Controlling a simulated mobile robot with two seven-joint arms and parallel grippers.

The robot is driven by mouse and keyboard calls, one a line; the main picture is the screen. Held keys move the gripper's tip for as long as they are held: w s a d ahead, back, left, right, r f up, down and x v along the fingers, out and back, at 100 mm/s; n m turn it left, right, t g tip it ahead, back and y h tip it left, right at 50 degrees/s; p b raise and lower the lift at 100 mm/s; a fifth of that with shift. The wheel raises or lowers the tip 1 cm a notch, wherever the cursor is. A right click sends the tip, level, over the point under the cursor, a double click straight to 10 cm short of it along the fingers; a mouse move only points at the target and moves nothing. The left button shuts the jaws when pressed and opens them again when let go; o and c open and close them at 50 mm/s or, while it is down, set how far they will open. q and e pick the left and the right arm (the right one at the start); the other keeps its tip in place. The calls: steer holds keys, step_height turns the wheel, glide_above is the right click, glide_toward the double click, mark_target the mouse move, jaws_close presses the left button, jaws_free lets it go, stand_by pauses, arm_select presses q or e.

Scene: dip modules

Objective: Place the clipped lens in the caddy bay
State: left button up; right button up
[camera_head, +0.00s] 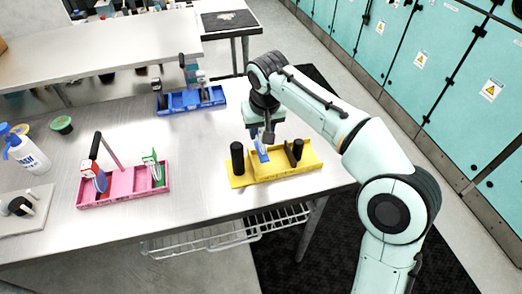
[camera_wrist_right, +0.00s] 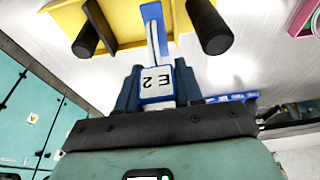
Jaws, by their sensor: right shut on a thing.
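My right gripper (camera_head: 266,136) points down over the yellow caddy (camera_head: 235,182) on the table. In the right wrist view my right gripper (camera_wrist_right: 158,88) is shut on a white, blue-edged clip (camera_wrist_right: 158,82) marked "E 2". A thin blue-and-white piece, seen nearly edge on, extends from it toward the yellow caddy (camera_wrist_right: 67,18); it also shows in the head view (camera_head: 262,154). The piece is between the caddy's dark upright parts; I cannot tell whether it touches the caddy floor. The lens itself is not clearly distinguishable. My left gripper is out of view.
A black post (camera_head: 237,158) stands at the yellow caddy's left end and dark uprights (camera_head: 293,152) at its right. A pink caddy (camera_head: 124,184) with upright clipped pieces stands left. A blue caddy (camera_head: 178,104) stands behind. A spray bottle (camera_head: 27,153) is at far left.

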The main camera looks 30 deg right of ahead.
mark_target(261, 145)
steer(key=shift+f+b, duration=0.65)
steer(key=shift+f, duration=2.4)
steer(key=shift+f, duration=0.2)
steer(key=o, duration=1)
steer(key=shift+o, duration=0.2)
steer(key=shift+r, duration=0.1)
steer(key=p+v, duration=0.2)
steer(key=v, duration=0.9)
steer(key=shift+r, duration=0.2)
steer(key=shift+s+r, duration=0.15)
steer(key=shift+r, duration=0.25)
